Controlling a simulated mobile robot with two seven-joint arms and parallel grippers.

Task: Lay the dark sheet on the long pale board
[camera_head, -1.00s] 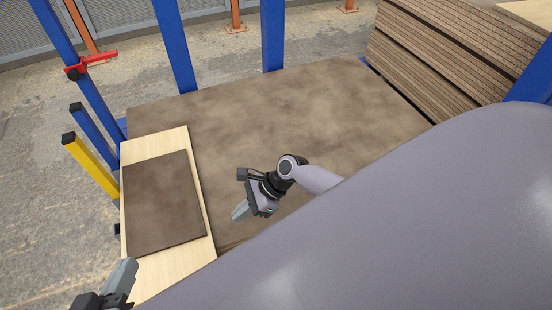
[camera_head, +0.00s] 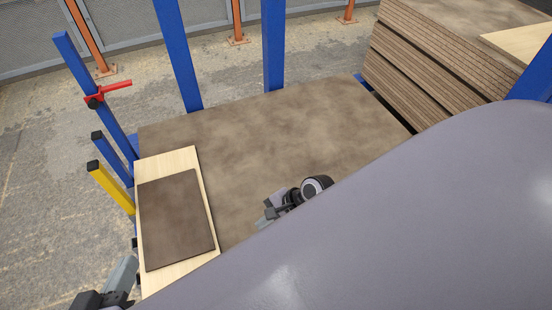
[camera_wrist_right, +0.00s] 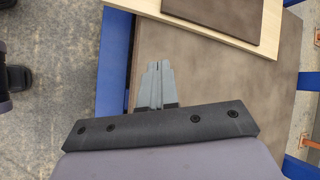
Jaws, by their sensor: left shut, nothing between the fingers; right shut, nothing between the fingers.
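The dark sheet (camera_head: 177,220) lies flat on the long pale board (camera_head: 180,162), with pale strips of board showing at both ends and along the right edge. The sheet (camera_wrist_right: 216,14) and the board (camera_wrist_right: 228,42) also show at the top of the right wrist view. My left gripper (camera_head: 122,277) is shut at the lower left of the head view, apart from the sheet. My right gripper (camera_head: 272,212) is to the right of the board, partly hidden by my own grey body; its shut, empty fingers (camera_wrist_right: 158,66) show in the right wrist view.
A large brown panel (camera_head: 290,125) lies under the board. Blue posts (camera_head: 180,60) and a yellow post (camera_head: 112,189) stand along its far and left edges. A red clamp (camera_head: 108,93) sits on a left post. Stacked brown panels (camera_head: 440,70) fill the upper right.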

